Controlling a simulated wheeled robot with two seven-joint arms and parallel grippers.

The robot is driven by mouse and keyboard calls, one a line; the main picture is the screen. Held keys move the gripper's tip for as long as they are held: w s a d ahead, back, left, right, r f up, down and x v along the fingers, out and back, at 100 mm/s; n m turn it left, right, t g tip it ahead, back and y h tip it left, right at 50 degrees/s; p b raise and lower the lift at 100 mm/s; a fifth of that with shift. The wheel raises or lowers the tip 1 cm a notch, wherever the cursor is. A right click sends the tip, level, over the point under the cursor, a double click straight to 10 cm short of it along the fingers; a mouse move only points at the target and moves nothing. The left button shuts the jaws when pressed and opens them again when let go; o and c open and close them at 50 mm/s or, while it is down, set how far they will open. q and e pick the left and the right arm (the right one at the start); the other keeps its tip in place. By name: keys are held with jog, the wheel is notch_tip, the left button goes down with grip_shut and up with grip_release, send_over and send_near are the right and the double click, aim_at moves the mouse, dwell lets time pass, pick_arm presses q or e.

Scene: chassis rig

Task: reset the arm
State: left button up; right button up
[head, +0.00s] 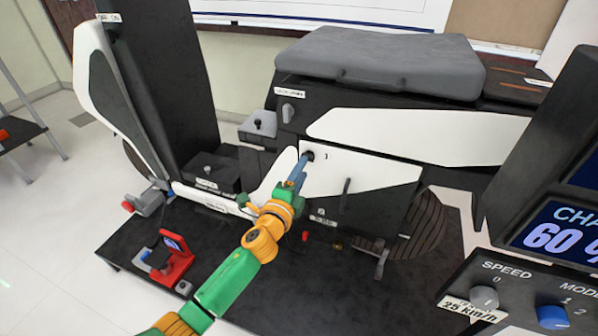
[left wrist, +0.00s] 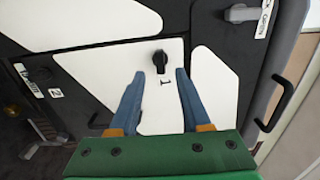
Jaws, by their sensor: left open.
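My left gripper (head: 300,170) reaches in from the bottom of the head view, with a green and orange arm and blue fingers. Its fingertips are close to a black knob (head: 308,156) on the white side panel (head: 365,178) of the chassis rig. In the left wrist view the two blue fingers (left wrist: 155,90) are apart, with nothing held between them. The black knob (left wrist: 160,60) shows just beyond the fingertips, roughly midway between them. I cannot tell whether either finger touches the panel. My right gripper is not in view.
A grey seat (head: 380,62) tops the rig. A red stand (head: 175,258) is on the dark platform (head: 240,300) at left. A control panel (head: 500,290) with speed and mode knobs fills the right.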

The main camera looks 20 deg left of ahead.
pick_arm(q)
jog(key=s, duration=0.2)
jog(key=shift+s, duration=0.3)
jog(key=s+a+f+n+g, duration=0.1)
jog(key=s+f+n+g, duration=0.25)
jog(key=f, duration=0.75)
jog(key=s+a+f+n+g, duration=0.1)
jog(key=s+f+n+g, duration=0.3)
jog(key=f, duration=0.7)
jog(key=s+f+n+g, duration=0.2)
jog(key=s+f+g, duration=0.1)
jog(key=s+f, duration=0.95)
jog(key=s+f+n+g, duration=0.3)
jog(key=s+f, duration=0.1)
jog(key=s, duration=0.7)
jog(key=s+f+n+g, duration=0.3)
jog(key=s+f, duration=0.1)
jog(key=s, duration=0.7)
notch_tip(320, 180, up, 15)
jog(key=s+p, duration=0.2)
jog(key=p, duration=1.3)
jog(key=shift+s+f+n+y, duration=0.2)
jog(key=shift+s+n+y, duration=0.1)
jog(key=shift+s+n, duration=0.05)
